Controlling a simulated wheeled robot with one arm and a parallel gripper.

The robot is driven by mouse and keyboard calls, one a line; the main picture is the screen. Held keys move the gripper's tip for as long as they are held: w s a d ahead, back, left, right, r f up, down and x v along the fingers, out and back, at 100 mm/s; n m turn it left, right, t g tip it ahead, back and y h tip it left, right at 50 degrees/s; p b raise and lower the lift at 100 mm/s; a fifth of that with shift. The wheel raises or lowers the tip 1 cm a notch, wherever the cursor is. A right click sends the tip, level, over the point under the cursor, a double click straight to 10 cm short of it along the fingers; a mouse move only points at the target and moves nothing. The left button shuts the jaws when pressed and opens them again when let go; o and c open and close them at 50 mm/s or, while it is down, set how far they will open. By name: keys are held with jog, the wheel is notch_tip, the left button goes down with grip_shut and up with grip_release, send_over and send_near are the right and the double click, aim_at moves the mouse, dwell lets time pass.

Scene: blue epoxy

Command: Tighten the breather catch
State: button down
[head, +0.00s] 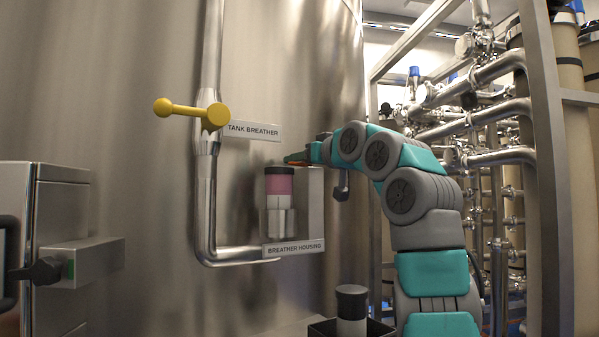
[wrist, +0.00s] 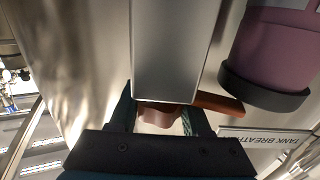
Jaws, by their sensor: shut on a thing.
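The breather catch shows as an orange-brown bar (wrist: 220,103) in the wrist view, and as a small orange piece (head: 296,157) in the head view. It sits by the top of a grey upright block (head: 315,205). My gripper (wrist: 160,117) has its two fingers on either side of the catch's copper-coloured part and is shut on it. The breather cartridge, pink with a black top (head: 279,183), stands upright in the metal breather housing (head: 277,222), left of the block. The catch's far end reaches close to the cartridge's black rim in the wrist view.
A yellow valve handle (head: 195,112) is on the pipe at left, by the "TANK BREATHER" label (head: 253,130). A dark tray (head: 380,328) below holds a black-topped cartridge (head: 351,303). A steel cabinet (head: 60,235) stands at left. A steel frame and pipes (head: 500,155) fill the right.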

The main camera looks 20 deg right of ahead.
jog(key=shift+d+m+h+b, duration=0.25)
jog(key=shift+m+h+b, duration=0.4)
jog(key=shift+h, duration=0.5)
jog(key=shift+d+m+h+b, duration=0.2)
jog(key=shift+m+h+b, duration=0.15)
jog(key=shift+m+h, duration=0.65)
jog(key=shift+c, duration=1.8)
grip_release()
jog(key=s+a+b, duration=0.1)
jog(key=s+b, duration=0.2)
jog(key=s, duration=0.4)
jog(key=shift+s, duration=0.35)
jog(key=shift+s+a, duration=0.1)
